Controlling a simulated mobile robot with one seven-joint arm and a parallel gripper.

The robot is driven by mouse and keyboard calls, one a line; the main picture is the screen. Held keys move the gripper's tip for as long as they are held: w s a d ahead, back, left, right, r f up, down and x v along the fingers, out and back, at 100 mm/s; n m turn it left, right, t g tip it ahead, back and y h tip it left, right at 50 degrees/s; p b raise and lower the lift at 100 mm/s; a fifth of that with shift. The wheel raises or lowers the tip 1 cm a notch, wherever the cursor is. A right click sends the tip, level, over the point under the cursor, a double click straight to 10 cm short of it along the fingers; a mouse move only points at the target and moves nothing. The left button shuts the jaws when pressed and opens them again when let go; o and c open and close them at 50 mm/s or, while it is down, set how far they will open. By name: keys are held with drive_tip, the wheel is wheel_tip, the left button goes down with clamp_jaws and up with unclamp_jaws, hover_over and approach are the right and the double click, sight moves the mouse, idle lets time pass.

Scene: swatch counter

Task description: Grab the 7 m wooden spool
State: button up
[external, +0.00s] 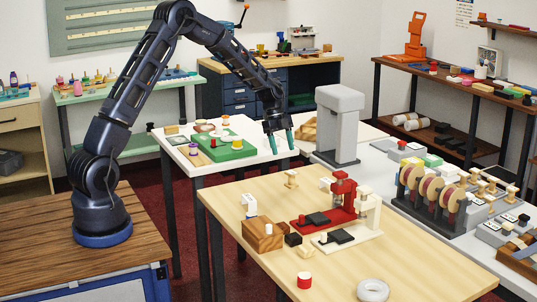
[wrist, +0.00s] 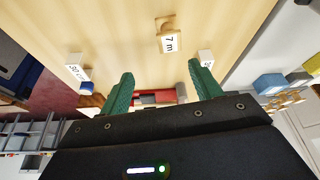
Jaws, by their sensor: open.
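The wooden spool marked "7 m" (wrist: 167,36) shows at the top middle of the wrist view, on the pale wooden table, with its white label facing the camera. A small wooden spool (external: 291,179) near the far edge of that table in the external view appears to be the same one. My gripper (external: 281,147) is open and empty, its green fingers pointing down. It hangs above and behind the spool in the external view. In the wrist view the gripper (wrist: 161,72) has the spool ahead of its fingertips, roughly between them and apart from both.
Labelled pieces stand either side: one marked "30 m" (wrist: 76,68) and another (wrist: 206,58), its label partly hidden. A red stand (external: 343,192), a white stand (external: 369,213) and a wooden block (external: 262,234) share the table. A grey column (external: 339,125) rises behind.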

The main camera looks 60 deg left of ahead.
sight(290, 171)
drive_tip(key=shift+m, duration=0.3)
drive_tip(key=f, duration=0.2)
drive_tip(key=w+f, duration=0.1)
drive_tip(key=f, duration=0.2)
drive_tip(key=d+f, duration=0.1)
drive_tip(key=f, duration=0.2)
drive_tip(key=shift+w+d, duration=0.1)
drive_tip(key=shift+w, duration=0.2)
drive_tip(key=shift+w+x, duration=0.15)
drive_tip(key=shift+x, duration=1.15)
drive_tip(key=shift+w+x, duration=0.1)
drive_tip(key=shift+x, duration=1.2)
drive_tip(key=c, duration=1)
